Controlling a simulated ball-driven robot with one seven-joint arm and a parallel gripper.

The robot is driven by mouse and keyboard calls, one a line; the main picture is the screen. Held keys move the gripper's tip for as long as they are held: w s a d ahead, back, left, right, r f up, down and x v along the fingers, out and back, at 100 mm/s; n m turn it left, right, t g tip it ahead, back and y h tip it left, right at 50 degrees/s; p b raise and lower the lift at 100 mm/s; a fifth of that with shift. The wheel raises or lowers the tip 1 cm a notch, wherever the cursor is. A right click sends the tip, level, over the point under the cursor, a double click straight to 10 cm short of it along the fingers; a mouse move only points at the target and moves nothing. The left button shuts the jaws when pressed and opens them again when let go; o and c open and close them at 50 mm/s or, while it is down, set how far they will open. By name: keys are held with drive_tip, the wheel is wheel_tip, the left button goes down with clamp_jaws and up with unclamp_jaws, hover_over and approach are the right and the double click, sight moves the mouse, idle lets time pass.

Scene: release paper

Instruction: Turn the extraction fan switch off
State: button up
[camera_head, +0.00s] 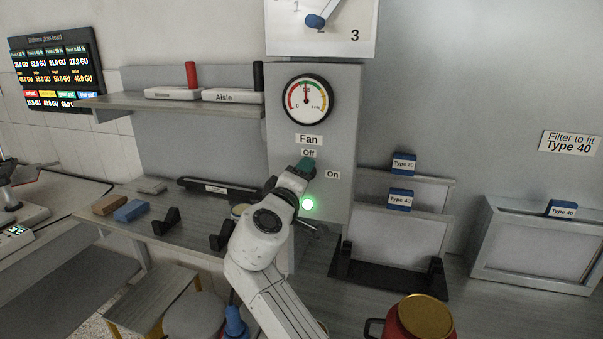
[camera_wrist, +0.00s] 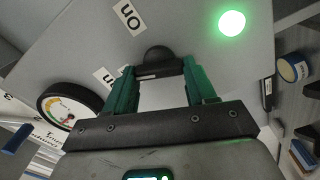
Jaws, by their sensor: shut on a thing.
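The extraction fan panel is a grey cabinet (camera_head: 340,130) with labels "Fan" (camera_head: 309,139), "Off" (camera_head: 308,153) and "On" (camera_head: 332,174). A green lamp (camera_head: 307,203) is lit on it and also shows in the wrist view (camera_wrist: 232,23). My gripper (camera_head: 305,166) is at the panel just under "Off" and hides the switch in the head view. In the wrist view my green fingers (camera_wrist: 160,78) are closed about the dark switch knob (camera_wrist: 158,56). The "On" label (camera_wrist: 128,17) is beyond the knob. I cannot tell which label the knob points to.
A round gauge (camera_head: 307,101) sits above the labels. A shelf (camera_head: 180,103) with Aisle and Minimum blocks is to the left. Filters in a black rack (camera_head: 390,272) stand at the right, with a red pot (camera_head: 415,318) in front.

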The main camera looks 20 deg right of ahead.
drive_tip(key=shift+a+f+n+p, duration=0.1)
drive_tip(key=shift+n+p, duration=0.8)
drive_tip(key=shift+n, duration=1.1)
drive_tip(key=o, duration=1)
drive_tip(key=shift+o, duration=0.2)
drive_tip(key=b+v, duration=0.2)
drive_tip(key=v, duration=0.8)
drive_tip(key=shift+s+a+b, duration=0.2)
drive_tip(key=shift+s+b, duration=0.1)
drive_tip(key=shift+f, duration=0.1)
